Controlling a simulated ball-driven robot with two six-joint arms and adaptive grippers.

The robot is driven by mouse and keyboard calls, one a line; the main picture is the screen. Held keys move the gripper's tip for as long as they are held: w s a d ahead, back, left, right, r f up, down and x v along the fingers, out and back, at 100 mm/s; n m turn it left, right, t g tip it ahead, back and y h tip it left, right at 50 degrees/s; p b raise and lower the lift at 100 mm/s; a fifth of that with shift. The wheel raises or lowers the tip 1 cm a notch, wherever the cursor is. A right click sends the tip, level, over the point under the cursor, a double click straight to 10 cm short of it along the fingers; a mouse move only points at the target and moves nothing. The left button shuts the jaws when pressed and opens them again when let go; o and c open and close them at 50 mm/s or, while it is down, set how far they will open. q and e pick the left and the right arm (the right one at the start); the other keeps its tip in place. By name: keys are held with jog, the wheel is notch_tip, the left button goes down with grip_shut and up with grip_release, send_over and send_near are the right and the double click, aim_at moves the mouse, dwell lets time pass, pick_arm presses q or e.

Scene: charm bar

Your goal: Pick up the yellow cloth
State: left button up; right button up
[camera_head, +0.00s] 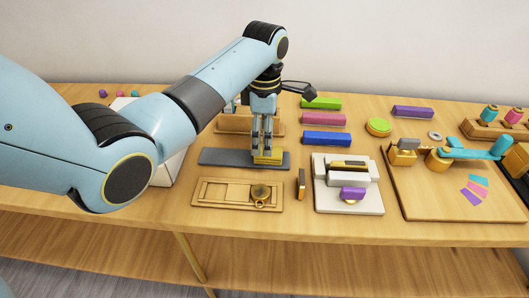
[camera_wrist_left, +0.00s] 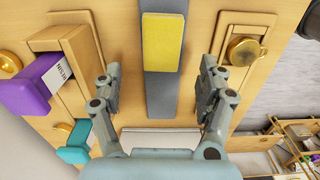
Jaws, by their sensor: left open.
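The yellow cloth (camera_head: 268,158) looks like a folded block and lies on the right end of a dark grey strip (camera_head: 225,157) on the table. In the left wrist view the cloth (camera_wrist_left: 162,42) lies ahead of my fingers, on the grey strip (camera_wrist_left: 176,95). My left gripper (camera_head: 262,148) points down over the cloth and hides part of it. In the wrist view my left gripper (camera_wrist_left: 158,72) is open and empty, with its fingers spread to either side of the strip. My right gripper is not in view.
A wooden tray with a brass round piece (camera_head: 260,193) lies in front. A white board (camera_head: 347,205) with stacked bars is to the right. Green (camera_head: 321,103), pink (camera_head: 323,119) and blue (camera_head: 327,139) bars lie behind right. A larger wooden board (camera_head: 430,207) sits further right.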

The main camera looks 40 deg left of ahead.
pick_arm(q)
notch_tip(320, 180, down, 4)
jog(key=shift+d+f, duration=0.1)
jog(key=shift+f, duration=0.15)
jog(key=shift+c, duration=0.4)
jog(key=c, duration=1.2)
